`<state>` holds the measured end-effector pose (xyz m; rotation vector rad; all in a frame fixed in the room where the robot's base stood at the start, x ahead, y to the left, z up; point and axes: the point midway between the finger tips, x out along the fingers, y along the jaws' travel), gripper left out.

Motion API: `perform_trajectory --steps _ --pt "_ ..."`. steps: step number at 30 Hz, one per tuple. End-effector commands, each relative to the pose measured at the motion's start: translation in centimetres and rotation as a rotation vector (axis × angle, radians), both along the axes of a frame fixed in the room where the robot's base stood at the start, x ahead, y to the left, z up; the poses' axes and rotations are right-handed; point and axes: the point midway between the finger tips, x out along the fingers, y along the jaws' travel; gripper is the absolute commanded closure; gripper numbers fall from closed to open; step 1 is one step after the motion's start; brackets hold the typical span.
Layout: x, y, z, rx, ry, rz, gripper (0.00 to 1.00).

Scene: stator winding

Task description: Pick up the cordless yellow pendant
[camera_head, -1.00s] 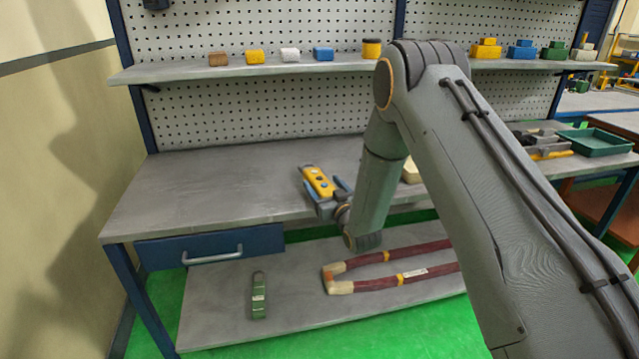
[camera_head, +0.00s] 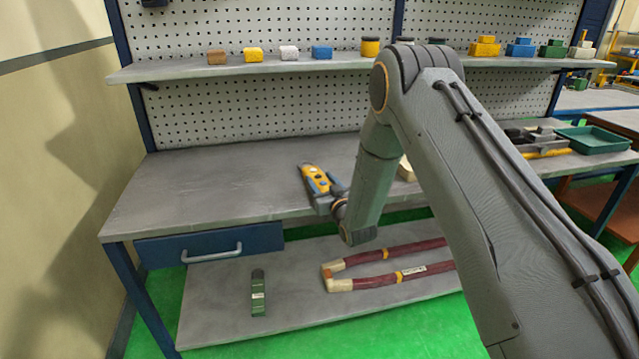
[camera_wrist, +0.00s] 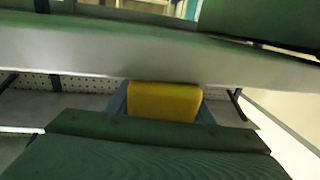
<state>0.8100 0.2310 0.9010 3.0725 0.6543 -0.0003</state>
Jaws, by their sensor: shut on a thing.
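The yellow pendant (camera_head: 313,179) is in the head view at the front middle of the bench top, long and narrow, with dark buttons on its face. My gripper (camera_head: 328,190) is at the pendant and shut on it, with one finger showing along its right side. The pendant looks tilted, its far end pointing up and left. In the wrist view the pendant (camera_wrist: 165,100) shows as a yellow block between the two fingers. Whether it touches the bench is hard to tell. My arm hides part of the bench to the right.
The workbench (camera_head: 200,190) is clear left of the pendant. A shelf (camera_head: 180,72) with several coloured blocks runs above it. A green tray (camera_head: 592,140) stands at the right. On the lower shelf lie a green device (camera_head: 258,297) and a dark red coil (camera_head: 400,278).

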Motion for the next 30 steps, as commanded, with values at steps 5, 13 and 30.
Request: perform_trajectory --steps 5,13,30 --pt "0.1 0.0 0.8 0.002 -0.004 0.000 0.90" --pt "0.1 0.0 4.0 0.003 -0.006 0.000 0.90" --pt "0.0 0.0 10.1 0.002 -0.004 0.000 0.90"
